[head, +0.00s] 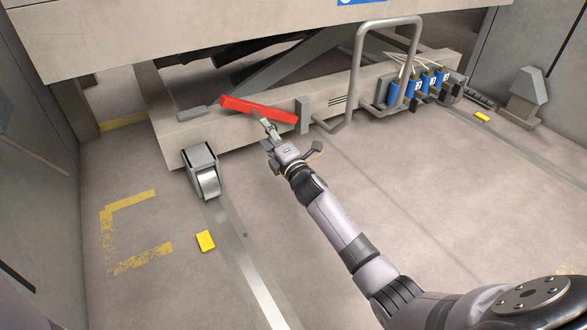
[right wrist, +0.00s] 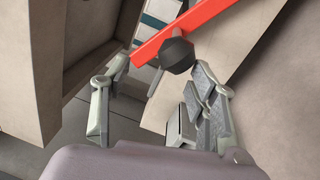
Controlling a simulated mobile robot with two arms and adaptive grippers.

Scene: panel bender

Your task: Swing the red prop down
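The red prop (head: 258,109) is a flat red bar lying nearly level along the side of the beige beam, its right end a little lower than its left. In the right wrist view the prop (right wrist: 205,20) runs diagonally across the top, with a dark rounded knob (right wrist: 177,55) in front of it. My right gripper (head: 267,126) is just below the prop's middle in the head view. Its fingers (right wrist: 160,75) are spread, with the knob ahead between the tips; I cannot tell whether they touch it. My left gripper is not in view.
The beige beam (head: 200,127) has a wheel unit (head: 203,172) at its left end. A grey tube handle (head: 355,75) and blue units (head: 409,88) stand right of the prop. A large beige panel (head: 190,30) hangs above. The floor in front is mostly clear.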

